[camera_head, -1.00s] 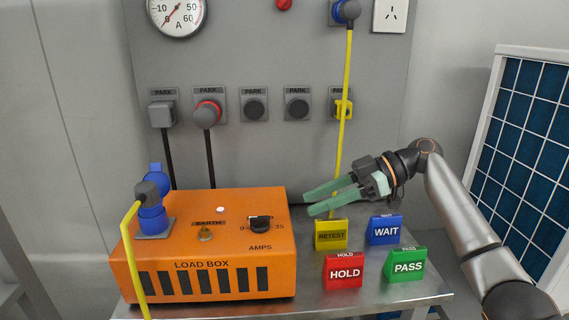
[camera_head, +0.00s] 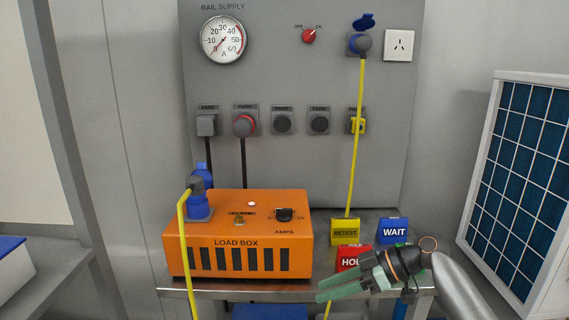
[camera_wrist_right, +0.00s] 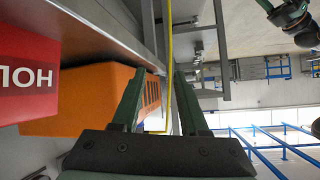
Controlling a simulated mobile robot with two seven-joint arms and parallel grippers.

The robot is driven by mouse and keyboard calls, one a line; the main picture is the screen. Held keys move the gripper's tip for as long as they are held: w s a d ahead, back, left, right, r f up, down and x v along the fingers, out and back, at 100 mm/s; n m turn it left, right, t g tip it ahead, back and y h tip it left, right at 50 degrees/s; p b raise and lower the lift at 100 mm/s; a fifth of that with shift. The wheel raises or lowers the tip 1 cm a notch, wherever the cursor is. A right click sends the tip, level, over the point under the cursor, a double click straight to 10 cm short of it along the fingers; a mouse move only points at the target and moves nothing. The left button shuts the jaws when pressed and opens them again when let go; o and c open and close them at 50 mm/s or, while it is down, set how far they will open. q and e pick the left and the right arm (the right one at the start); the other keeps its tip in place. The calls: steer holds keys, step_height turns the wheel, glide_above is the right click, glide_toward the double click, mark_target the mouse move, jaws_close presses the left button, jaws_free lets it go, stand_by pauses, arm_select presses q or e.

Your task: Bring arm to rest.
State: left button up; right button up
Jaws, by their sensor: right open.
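My right gripper (camera_head: 321,290) is open and empty in the head view, at the table's front edge, in front of the red HOLD block (camera_head: 350,256). Its fingers point left, and it hides part of that block. In the right wrist view the two fingers of my right gripper (camera_wrist_right: 155,88) stand apart with nothing between them. The orange load box (camera_head: 237,258) is left of the gripper, and also shows beyond the fingers in the wrist view (camera_wrist_right: 92,92). A dark part with green pieces at the wrist view's top right looks like my left gripper (camera_wrist_right: 290,16); its jaws are unclear.
Yellow RETEST (camera_head: 345,231) and blue WAIT (camera_head: 394,230) blocks stand behind the arm; the green PASS block is mostly hidden. A yellow cable (camera_head: 356,150) hangs from the panel socket. A solar panel (camera_head: 520,180) stands at right.

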steer(key=s+f+m+t+h, duration=0.1)
steer(key=s+f+m, duration=0.15)
steer(key=f, duration=0.65)
steer(key=s+f+m+t+h, duration=0.15)
steer(key=s+f, duration=0.25)
steer(key=f, duration=0.4)
steer(key=s+d+f+m+t+h, duration=0.25)
steer(key=s+f+m+h, duration=0.2)
steer(key=s+f, duration=0.6)
steer(key=s+d+r+m+t+h, duration=0.1)
steer(key=s+d+r+m+t, duration=0.15)
steer(key=s, duration=0.75)
arm_select(q)
steer(key=s+a+r+p, duration=0.2)
steer(key=a+r+p, duration=0.1)
steer(key=r+p, duration=0.9)
steer(key=p, duration=0.5)
steer(key=shift+r+n+y, duration=0.3)
steer(key=shift+y, duration=0.1)
arm_select(e)
step_height(320, 180, up, 13)
steer(key=s+d+m+h, duration=0.1)
steer(key=d, duration=0.1)
steer(key=shift+s+d, duration=0.15)
steer(key=shift+d, duration=0.05)
arm_select(q)
steer(key=shift+f, duration=0.1)
steer(key=shift+w+d, duration=0.1)
steer(key=shift+d, duration=0.05)
steer(key=shift+c, duration=0.5)
